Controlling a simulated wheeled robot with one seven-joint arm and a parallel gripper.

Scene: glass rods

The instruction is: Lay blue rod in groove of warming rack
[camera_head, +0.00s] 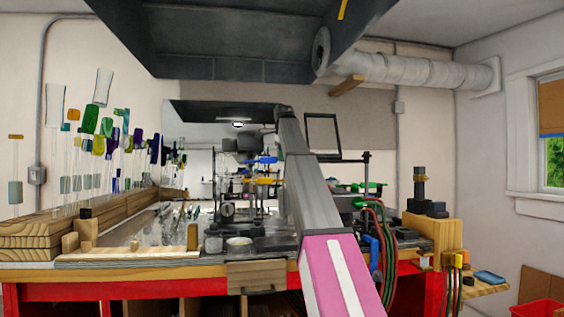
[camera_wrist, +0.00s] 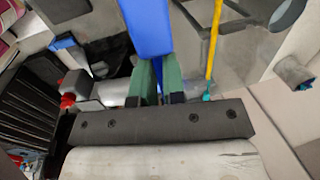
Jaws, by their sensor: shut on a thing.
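In the wrist view, my gripper (camera_wrist: 156,82) has green fingers closed on the lower end of a blue rod (camera_wrist: 148,28). The blue rod runs up out of the top of that picture, so its far end is hidden. In the head view, my grey and pink arm rises over the bench, and I cannot make out the gripper or the blue rod. I cannot surely pick out the warming rack or its groove in either view.
In the head view, stepped wooden blocks (camera_head: 45,238) with many upright glass pieces line the bench's left. Red and green hoses (camera_head: 388,240) hang right of my arm. A dark hood (camera_head: 235,68) hangs above. In the wrist view, a thin yellow rod (camera_wrist: 214,45) lies right of the fingers.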

